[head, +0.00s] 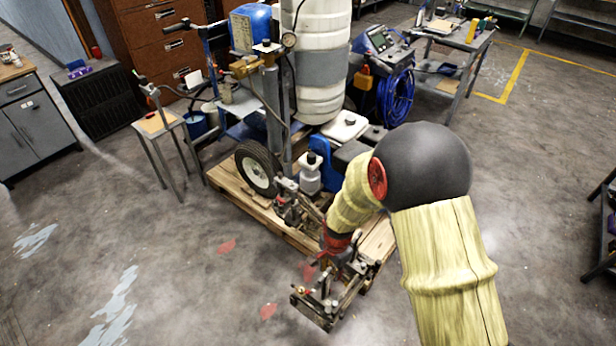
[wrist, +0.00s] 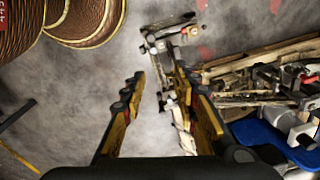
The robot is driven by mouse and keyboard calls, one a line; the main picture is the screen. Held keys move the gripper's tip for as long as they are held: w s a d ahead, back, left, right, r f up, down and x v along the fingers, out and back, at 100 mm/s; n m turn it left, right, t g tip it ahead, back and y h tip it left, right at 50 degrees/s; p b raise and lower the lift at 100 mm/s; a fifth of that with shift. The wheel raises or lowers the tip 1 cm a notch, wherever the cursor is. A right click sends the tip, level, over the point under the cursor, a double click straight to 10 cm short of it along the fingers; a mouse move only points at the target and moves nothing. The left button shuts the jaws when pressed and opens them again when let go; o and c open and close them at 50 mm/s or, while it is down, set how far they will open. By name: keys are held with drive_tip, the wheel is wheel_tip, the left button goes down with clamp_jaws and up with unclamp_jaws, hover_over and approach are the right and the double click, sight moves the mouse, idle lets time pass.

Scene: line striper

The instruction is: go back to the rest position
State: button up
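My gripper (wrist: 160,76) is open in the wrist view, its two fingers apart with only grey floor and part of a metal frame showing between and beyond them. In the head view my yellow-sleeved arm reaches down over the front of the line striper (head: 320,65). Its end is hard to tell from the metal parts there. The striper has a white tank, a blue motor and a black wheel (head: 256,167). A metal frame assembly (head: 328,298) sits at the front, low over the floor; a similar frame (wrist: 170,42) shows beyond the fingertips.
The striper stands on a wooden pallet (head: 238,190). A small stool (head: 158,127) is left of it. A blue-hosed machine (head: 388,75) and a workbench (head: 462,50) stand behind right. Brown drawers (head: 160,40) are at the back. Floor at front left is clear.

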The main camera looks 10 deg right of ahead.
drive_tip(key=s+r+n+g, duration=0.2)
drive_tip(key=s+r+n, duration=0.1)
drive_tip(key=s+n, duration=0.35)
drive_tip(key=s+r+n+t, duration=0.2)
drive_tip(key=s+r, duration=0.1)
drive_tip(key=r, duration=0.8)
drive_tip(key=s+r+n+t, duration=0.2)
drive_tip(key=s+r, duration=0.1)
drive_tip(key=r, duration=0.9)
drive_tip(key=s+r+n+t, duration=0.2)
drive_tip(key=s+r+t, duration=0.1)
drive_tip(key=r, duration=0.9)
drive_tip(key=shift+s+d, duration=0.25)
drive_tip(key=shift+s, duration=0.1)
